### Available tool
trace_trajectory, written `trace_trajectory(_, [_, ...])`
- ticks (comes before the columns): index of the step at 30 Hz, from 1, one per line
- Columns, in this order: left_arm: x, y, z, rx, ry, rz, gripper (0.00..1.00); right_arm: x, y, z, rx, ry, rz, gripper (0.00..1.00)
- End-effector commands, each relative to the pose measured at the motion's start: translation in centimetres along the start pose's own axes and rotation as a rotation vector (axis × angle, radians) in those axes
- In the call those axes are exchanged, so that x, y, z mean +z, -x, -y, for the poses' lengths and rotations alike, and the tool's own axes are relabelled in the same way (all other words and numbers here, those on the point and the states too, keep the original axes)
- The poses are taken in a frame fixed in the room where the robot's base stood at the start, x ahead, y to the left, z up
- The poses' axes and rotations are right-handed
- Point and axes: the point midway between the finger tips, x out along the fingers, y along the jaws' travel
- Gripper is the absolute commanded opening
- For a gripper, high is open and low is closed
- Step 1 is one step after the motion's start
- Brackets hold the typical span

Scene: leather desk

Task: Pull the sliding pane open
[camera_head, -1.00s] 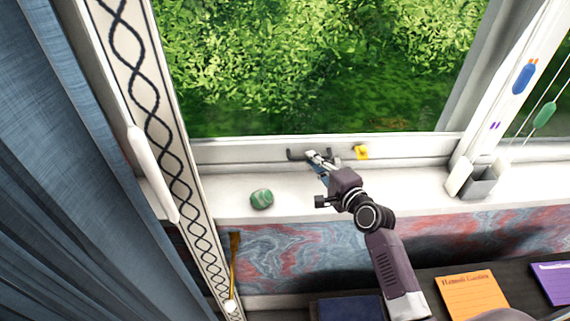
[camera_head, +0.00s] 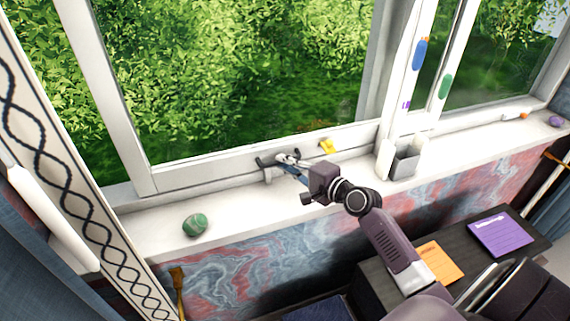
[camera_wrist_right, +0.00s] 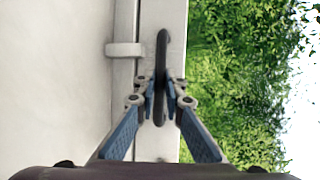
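The sliding pane's white frame (camera_head: 215,160) stands in the window, with its left upright clear of the patterned trim and greenery showing in the gap at left. A dark bar handle (camera_head: 262,163) sits on its bottom rail; in the right wrist view the handle (camera_wrist_right: 161,50) runs between my fingers. My right gripper (camera_head: 287,160) is at this handle, its blue-sided fingers closed in on both sides in the wrist view (camera_wrist_right: 159,105). My left gripper is not in view.
A green stone (camera_head: 195,225) lies on the white sill (camera_head: 150,236) at left. A grey open box (camera_head: 406,162) stands on the sill right of the gripper, by the window post. A yellow piece (camera_head: 327,146) is on the pane's rail. Orange (camera_head: 440,262) and purple (camera_head: 500,232) notes lie below.

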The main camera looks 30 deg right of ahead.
Motion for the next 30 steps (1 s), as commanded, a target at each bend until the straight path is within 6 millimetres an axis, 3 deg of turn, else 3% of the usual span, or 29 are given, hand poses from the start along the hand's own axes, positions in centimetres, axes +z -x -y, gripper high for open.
trace_trajectory(5, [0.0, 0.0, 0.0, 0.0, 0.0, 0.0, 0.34, -0.1, 0.0, -0.1, 0.003, 0.0, -0.002, 0.27])
trace_trajectory(17, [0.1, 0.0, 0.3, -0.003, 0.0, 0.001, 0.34, -0.3, 0.8, -0.1, 0.001, 0.001, -0.006, 0.27])
trace_trajectory(30, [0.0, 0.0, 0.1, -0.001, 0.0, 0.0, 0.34, -0.2, 8.4, -0.2, 0.004, 0.001, -0.004, 0.27])
